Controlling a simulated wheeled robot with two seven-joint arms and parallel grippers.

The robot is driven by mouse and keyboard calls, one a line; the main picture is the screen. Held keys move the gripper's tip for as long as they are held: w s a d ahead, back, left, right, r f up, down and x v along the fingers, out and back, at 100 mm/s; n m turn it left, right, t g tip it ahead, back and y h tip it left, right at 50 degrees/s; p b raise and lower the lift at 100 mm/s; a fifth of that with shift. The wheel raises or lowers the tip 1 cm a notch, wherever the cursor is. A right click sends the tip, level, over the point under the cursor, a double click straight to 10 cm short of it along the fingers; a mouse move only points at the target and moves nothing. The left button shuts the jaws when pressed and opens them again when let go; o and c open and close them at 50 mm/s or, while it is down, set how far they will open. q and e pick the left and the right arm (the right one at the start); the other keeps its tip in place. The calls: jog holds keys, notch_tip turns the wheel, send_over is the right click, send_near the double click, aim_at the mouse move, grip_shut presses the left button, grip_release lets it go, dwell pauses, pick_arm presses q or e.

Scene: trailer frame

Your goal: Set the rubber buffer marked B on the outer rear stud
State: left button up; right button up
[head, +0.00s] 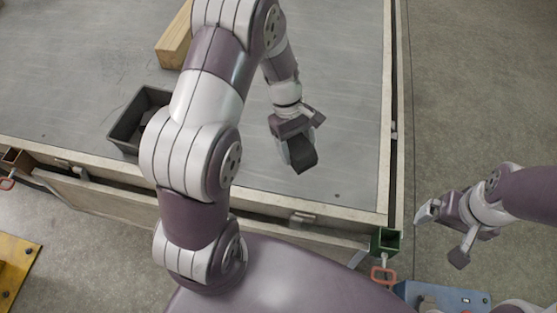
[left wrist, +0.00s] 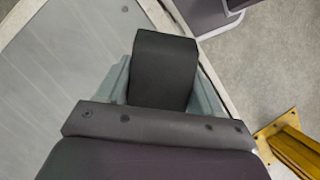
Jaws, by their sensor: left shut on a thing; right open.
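My left gripper (head: 294,148) is shut on a dark block (head: 303,158), apparently a rubber buffer, and holds it over the grey trailer bed near its front right corner. In the left wrist view the dark block (left wrist: 163,72) stands between the grey-green fingers. No letter B is readable on it. My right gripper (head: 441,236) is open and empty, over the floor right of the trailer. I cannot identify the outer rear stud in either view; one small dark spot (head: 336,196) shows on the bed near the corner.
A dark open bin (head: 124,128) stands on the bed at left, partly behind my left arm. A wooden beam (head: 173,43) lies beyond it. A green corner socket (head: 385,242) with a red handle (head: 384,275) is at the front right corner. A yellow plate (head: 14,264) is at lower left.

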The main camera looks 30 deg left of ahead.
aim_at(299, 167)
pick_arm(q)
jog(key=s+d+n, duration=0.1)
jog(key=s+d+f+n+t, duration=0.1)
jog(key=s, duration=0.1)
jog(key=s+d+n+b, duration=0.1)
jog(key=n, duration=0.1)
jog(key=shift+s+f, duration=0.3)
jog(key=shift+s, duration=0.05)
jog(key=n, duration=0.1)
jog(key=s+f+n+t, duration=0.1)
jog(key=f+n+t, duration=0.1)
jog(key=n, duration=0.1)
jog(key=shift+s+a+h, duration=0.25)
jog(key=shift+s+h, duration=0.05)
